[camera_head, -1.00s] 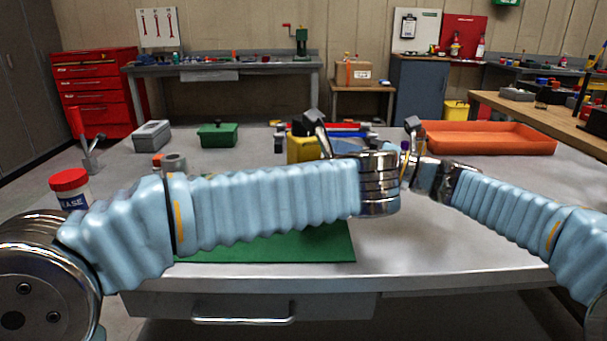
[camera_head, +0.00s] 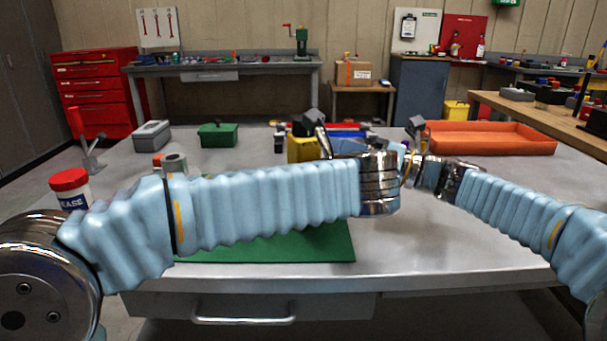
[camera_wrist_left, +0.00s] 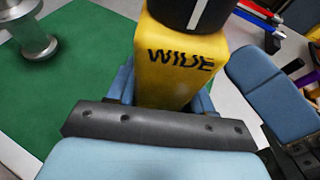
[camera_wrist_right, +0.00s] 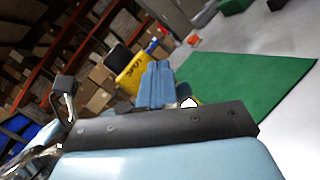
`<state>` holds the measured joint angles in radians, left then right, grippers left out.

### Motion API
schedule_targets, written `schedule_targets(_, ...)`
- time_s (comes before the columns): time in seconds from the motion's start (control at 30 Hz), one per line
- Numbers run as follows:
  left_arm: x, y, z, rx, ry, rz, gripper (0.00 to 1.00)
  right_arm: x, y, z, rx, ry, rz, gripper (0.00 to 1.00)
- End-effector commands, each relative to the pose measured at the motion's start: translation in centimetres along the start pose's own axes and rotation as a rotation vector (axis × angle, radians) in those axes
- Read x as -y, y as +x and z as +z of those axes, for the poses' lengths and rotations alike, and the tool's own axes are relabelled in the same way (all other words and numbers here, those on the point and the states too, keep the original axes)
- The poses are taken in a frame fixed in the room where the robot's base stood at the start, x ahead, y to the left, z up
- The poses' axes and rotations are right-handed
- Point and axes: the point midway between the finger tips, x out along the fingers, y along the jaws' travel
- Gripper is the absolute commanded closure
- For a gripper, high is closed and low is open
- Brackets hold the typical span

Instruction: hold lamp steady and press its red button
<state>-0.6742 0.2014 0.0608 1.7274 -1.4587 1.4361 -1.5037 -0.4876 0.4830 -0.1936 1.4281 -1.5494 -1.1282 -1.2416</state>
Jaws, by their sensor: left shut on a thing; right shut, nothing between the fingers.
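The yellow lamp (camera_wrist_left: 165,65) has a black knob (camera_wrist_left: 195,12) on top and the lettering "WIDE" on its side. It also shows in the right wrist view (camera_wrist_right: 133,72), and partly behind my left arm in the head view (camera_head: 302,149). My left gripper (camera_wrist_left: 165,98) is shut on the lamp's yellow body. My right gripper (camera_wrist_right: 157,80) is shut and empty, and its blue fingers point toward the lamp. They also show beside the lamp at the right of the left wrist view (camera_wrist_left: 262,88). I see no red button in any view; whether the right fingertips touch the lamp I cannot tell.
A green mat (camera_head: 290,245) lies on the metal table, partly under my left arm. An orange tray (camera_head: 490,138) stands at the back right. A grey box (camera_head: 151,135), a green box (camera_head: 217,134) and a red-lidded jar (camera_head: 70,188) stand at the left.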

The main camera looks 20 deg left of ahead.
Motion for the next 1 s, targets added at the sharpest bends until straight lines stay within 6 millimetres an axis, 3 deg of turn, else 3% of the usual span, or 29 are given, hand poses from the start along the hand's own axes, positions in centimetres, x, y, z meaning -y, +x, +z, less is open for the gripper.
schedule_targets(0.5, 0.0, 0.0, 0.0, 0.001, -0.001, 0.0, 0.94, 2.8, -3.8, 2.7, 0.001, 0.0, -0.002, 1.0)
schedule_targets(0.83, 0.0, 0.0, 0.0, 0.001, -0.001, 0.0, 0.94, 3.0, -4.2, 3.0, 0.0, 0.0, -0.001, 1.0)
schedule_targets(0.87, 0.0, 0.0, 0.0, 0.001, -0.001, 0.0, 0.44, 3.0, -4.1, 3.0, 0.0, 0.0, -0.001, 1.0)
schedule_targets(1.0, 0.0, 0.0, 0.0, 0.0, 0.0, 0.0, 0.23, 3.0, -4.1, 3.0, 0.0, 0.0, -0.001, 1.0)
